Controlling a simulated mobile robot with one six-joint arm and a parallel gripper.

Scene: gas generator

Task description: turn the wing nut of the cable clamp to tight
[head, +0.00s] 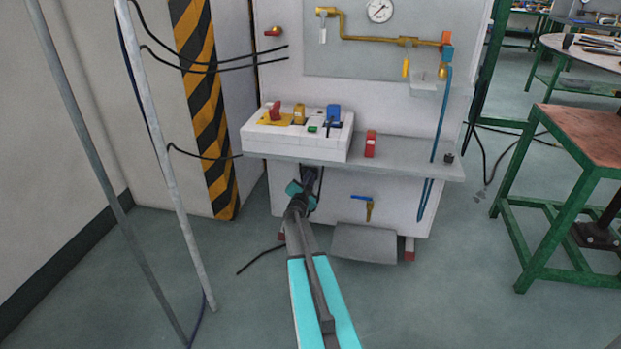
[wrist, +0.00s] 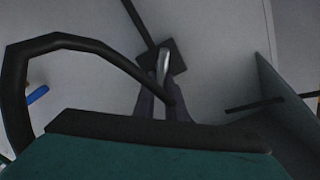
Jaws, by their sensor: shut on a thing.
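The wing nut (wrist: 162,64) shows in the wrist view as a small light metal piece at the tips of my gripper (wrist: 161,92). My gripper is shut on it. Behind it is the dark square cable clamp (wrist: 177,55) on a pale panel, with a black cable (wrist: 137,20) running up and left from it. In the head view my gripper (head: 307,186) is under the shelf of the white cabinet, at its left part. The wing nut is hidden there by my gripper and arm. How tight the nut is cannot be told.
The grey shelf (head: 410,169) with the white control box (head: 255,141) overhangs my gripper. A blue-handled valve (head: 366,203) is to its right. A grey plate (head: 365,242) is low on the cabinet. A pale pole (head: 175,190) stands at left.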

